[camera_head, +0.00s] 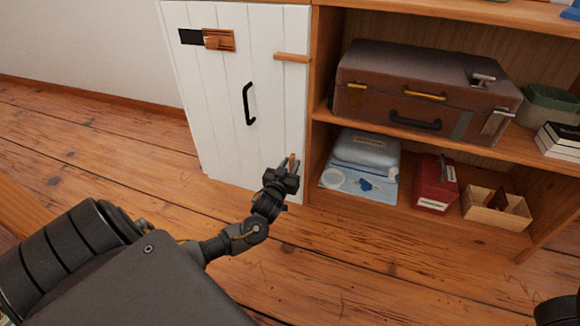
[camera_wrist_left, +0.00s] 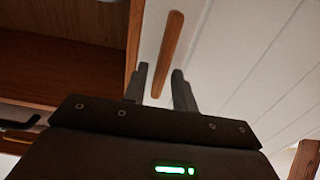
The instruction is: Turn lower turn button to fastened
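The lower turn button (camera_head: 292,158) is a small wooden bar near the lower right edge of the white door (camera_head: 222,95). In the left wrist view the lower turn button (camera_wrist_left: 173,42) stands nearly upright, slightly tilted, on the white boards beside the wooden frame. My left gripper (camera_head: 289,167) is at the button. In the left wrist view its two fingers (camera_wrist_left: 161,88) are apart, one on each side of the bar's near end. I cannot tell whether they touch it.
An upper turn button (camera_head: 291,57) lies horizontal across the door edge and frame. The door has a black handle (camera_head: 248,104) and a wooden slide latch (camera_head: 218,39). Shelves to the right hold a brown suitcase (camera_head: 405,85), a red box (camera_head: 434,180) and an open wooden box (camera_head: 484,207).

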